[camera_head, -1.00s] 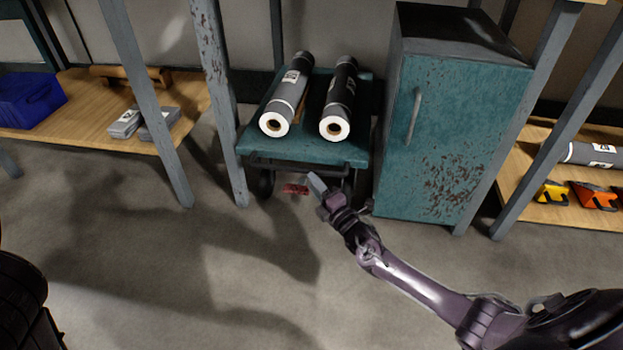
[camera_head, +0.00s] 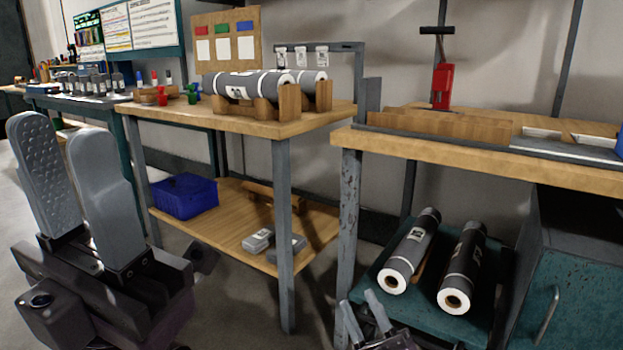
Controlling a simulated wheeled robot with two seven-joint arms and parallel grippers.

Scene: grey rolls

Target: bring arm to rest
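My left gripper (camera_head: 62,135) stands large and close at the left, its two grey fingers pointing up with a gap between them and nothing held. It is in front of the left workbench area. My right gripper (camera_head: 358,303) shows at the bottom centre, its two fingers apart and empty, in front of the teal cart (camera_head: 388,312). Most of the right arm is out of the picture. Two grey rolls, the left one (camera_head: 412,250) and the right one (camera_head: 463,267), lie side by side on the cart.
More grey rolls (camera_head: 240,85) rest in wooden cradles on the middle table (camera_head: 240,123). A blue bin (camera_head: 183,196) sits on its lower shelf. The right workbench (camera_head: 480,160) carries a red tool (camera_head: 442,82). A teal cabinet (camera_head: 580,305) stands at the lower right.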

